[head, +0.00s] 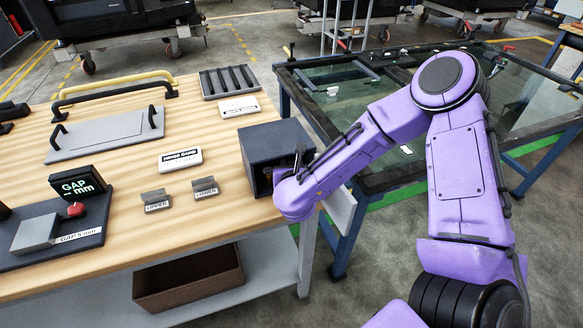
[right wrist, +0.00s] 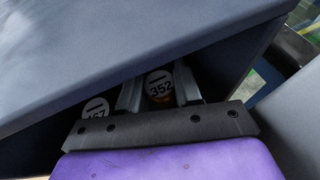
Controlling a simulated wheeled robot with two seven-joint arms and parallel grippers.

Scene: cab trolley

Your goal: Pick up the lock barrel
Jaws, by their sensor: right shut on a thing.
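My right gripper (head: 283,174) reaches into the open front of a dark grey box (head: 270,140) at the right edge of the wooden bench. In the right wrist view its two fingers stand on either side of a lock barrel (right wrist: 160,86) with a round white face marked 352, and the gripper is shut on it. A second round-faced barrel (right wrist: 95,108) lies to the left inside the box, its number partly hidden. The box roof (right wrist: 120,50) hides much of the inside. My left gripper is not in view.
On the bench (head: 215,222) stand small tags marked LIMITER (head: 156,200) and LIMITER-like (head: 205,187), a white label plate (head: 180,157), a slotted grey rack (head: 228,81) and a GAP mm display (head: 78,186). A glass-topped table (head: 345,95) stands behind the box. A brown bin (head: 190,283) sits on the lower shelf.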

